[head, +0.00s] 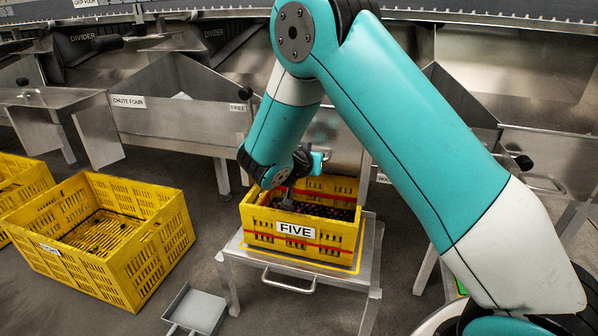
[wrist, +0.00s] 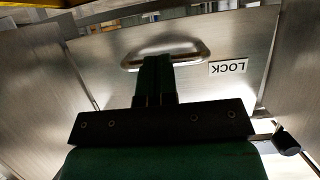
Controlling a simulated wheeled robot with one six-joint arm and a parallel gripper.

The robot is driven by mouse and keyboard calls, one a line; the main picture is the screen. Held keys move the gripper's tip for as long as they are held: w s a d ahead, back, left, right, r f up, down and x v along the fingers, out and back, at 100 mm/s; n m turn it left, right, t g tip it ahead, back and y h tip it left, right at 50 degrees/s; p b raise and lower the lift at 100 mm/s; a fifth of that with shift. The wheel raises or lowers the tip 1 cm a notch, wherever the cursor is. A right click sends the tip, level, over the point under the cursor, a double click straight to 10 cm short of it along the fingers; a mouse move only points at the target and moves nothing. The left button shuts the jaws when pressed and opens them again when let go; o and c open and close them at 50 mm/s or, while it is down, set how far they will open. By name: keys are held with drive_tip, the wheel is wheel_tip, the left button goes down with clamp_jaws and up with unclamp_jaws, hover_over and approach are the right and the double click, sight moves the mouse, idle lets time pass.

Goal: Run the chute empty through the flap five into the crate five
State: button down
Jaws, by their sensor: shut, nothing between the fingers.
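The yellow crate five (head: 262,243), with a FIVE label and a red band, stands on a metal stand below the chute. Dark round pieces lie in it. Chute five and its flap are mostly hidden behind my arm in the head view. In the wrist view a metal flap (wrist: 225,45) fills the back, with a bar handle (wrist: 196,57) and an upside-down LOCK label. My gripper (wrist: 157,62) is shut and empty, its tips at the handle; I cannot tell whether they touch it. In the head view my wrist is above the crate.
A bigger yellow crate (head: 160,262) with a few dark pieces stands on the floor at left, another at the far left edge. Chute four (head: 165,125) is behind them. A grey scoop (head: 197,308) lies on the floor. A black knob (wrist: 286,140) is right of the flap.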

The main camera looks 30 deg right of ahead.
drive_tip(key=shift+w+d+f, duration=0.35)
drive_tip(key=shift+w, duration=0.05)
idle(0.4)
